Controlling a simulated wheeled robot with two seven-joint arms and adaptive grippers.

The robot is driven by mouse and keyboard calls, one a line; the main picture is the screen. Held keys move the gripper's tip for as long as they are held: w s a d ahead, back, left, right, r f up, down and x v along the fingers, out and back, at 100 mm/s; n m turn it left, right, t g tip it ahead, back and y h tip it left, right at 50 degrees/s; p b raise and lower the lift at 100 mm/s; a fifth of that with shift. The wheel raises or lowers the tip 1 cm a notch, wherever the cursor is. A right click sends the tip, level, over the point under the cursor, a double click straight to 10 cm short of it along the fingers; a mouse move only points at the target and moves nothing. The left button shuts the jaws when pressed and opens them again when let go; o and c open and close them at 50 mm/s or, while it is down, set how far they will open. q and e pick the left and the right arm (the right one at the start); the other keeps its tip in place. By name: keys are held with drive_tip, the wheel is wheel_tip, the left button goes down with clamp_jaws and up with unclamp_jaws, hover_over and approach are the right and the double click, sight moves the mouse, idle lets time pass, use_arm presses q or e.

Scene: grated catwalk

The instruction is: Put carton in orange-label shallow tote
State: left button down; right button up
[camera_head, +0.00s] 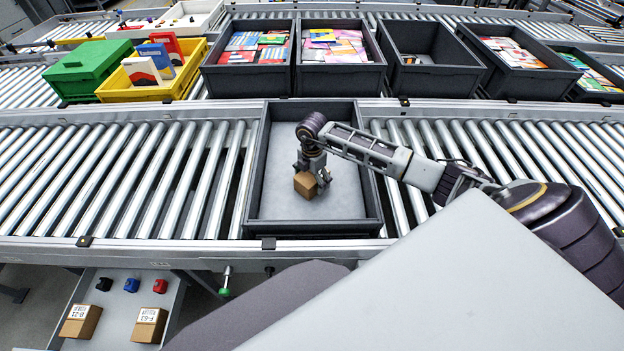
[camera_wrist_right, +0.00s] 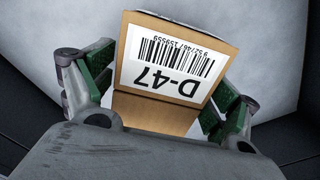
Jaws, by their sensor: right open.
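A small brown carton (camera_head: 305,185) is inside the dark grey shallow tote (camera_head: 255,190) on the near roller conveyor. In the right wrist view the carton (camera_wrist_right: 175,62) shows a white label reading D-47. My right gripper (camera_head: 316,178) is over the tote, its open fingers on either side of the carton. The green finger pads flank the carton in the wrist view, with a gap visible at least on the right. I cannot tell whether the carton rests fully on the tote floor. No orange label shows on this tote. My left gripper is out of view.
Dark totes with colourful flat items (camera_head: 340,65), a yellow tote (camera_head: 125,90) and a green box (camera_head: 85,68) stand on the conveyor behind. Two labelled cartons (camera_head: 80,322) (camera_head: 149,325) lie on a lower tray at front left. Bare rollers flank the near tote.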

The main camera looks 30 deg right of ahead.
sight(312, 174)
wheel_tip(312, 174, up, 12)
drive_tip(key=shift+r, duration=0.1)
idle(0.5)
idle(0.8)
